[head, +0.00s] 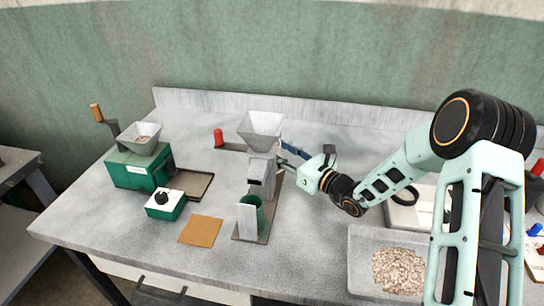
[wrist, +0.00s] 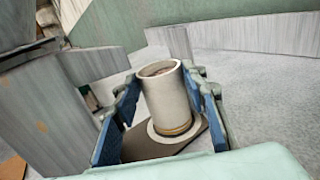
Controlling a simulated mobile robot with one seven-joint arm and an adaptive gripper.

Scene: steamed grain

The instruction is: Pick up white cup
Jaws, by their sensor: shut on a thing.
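The white cup (wrist: 166,98) stands upright in the middle of the wrist view, with a brass-coloured ring near its foot and a pale round base below. My gripper (wrist: 163,84) has one blue-padded finger on each side of the cup and is shut on it. In the head view my gripper (head: 288,153) reaches in from the right, just behind the grey hopper machine (head: 262,165). The cup cannot be made out there; the machine and gripper seem to hide it.
The grey hopper machine stands close to my gripper's left. A green grinder (head: 140,168), a green control box (head: 166,204) and a brown mat (head: 201,231) lie further left. A clear tray of grain (head: 398,270) is at the front right. The back wall ledge (head: 350,118) is behind.

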